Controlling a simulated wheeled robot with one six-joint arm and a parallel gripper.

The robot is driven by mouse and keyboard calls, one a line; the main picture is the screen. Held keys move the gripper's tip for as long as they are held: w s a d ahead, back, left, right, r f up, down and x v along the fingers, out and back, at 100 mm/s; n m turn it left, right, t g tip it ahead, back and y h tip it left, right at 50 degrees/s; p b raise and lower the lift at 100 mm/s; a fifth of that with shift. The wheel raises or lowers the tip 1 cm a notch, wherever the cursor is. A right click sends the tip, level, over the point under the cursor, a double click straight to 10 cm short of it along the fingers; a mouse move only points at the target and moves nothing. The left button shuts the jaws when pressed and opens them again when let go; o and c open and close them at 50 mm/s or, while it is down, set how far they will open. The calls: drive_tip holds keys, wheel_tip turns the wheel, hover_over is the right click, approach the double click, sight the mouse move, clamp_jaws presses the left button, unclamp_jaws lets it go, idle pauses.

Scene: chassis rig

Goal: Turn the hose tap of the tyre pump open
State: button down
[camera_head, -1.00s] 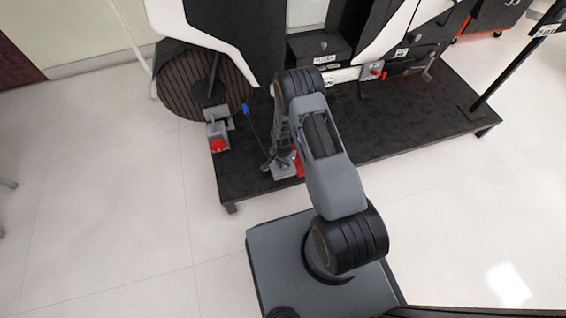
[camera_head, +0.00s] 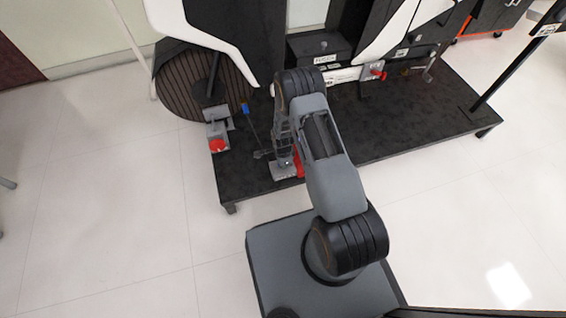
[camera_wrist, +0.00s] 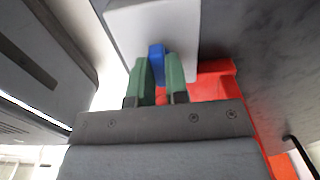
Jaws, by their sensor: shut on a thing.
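In the wrist view my gripper (camera_wrist: 160,72) has its two green fingertips closed on a small blue tap handle (camera_wrist: 157,52). The handle sits in front of a pale grey block (camera_wrist: 150,20). The red pump body (camera_wrist: 215,80) is just behind and right of the fingers. In the head view my gripper (camera_head: 284,160) is low at the front of the dark platform, beside the red pump part (camera_head: 299,164) and its grey base (camera_head: 282,172). My arm hides most of the pump, and the gripped handle cannot be made out there.
A thin dark rod with a blue tip (camera_head: 245,108) stands left of my gripper. A grey fixture with a red knob (camera_head: 217,145) is farther left. The dark platform (camera_head: 420,115) is clear to the right. A red-handled valve (camera_head: 377,72) is at the back.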

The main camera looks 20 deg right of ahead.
idle(0.6)
drive_tip(key=c, duration=1.1)
unclamp_jaws()
wheel_tip(320, 180, up, 14)
drive_tip(key=p, duration=0.5)
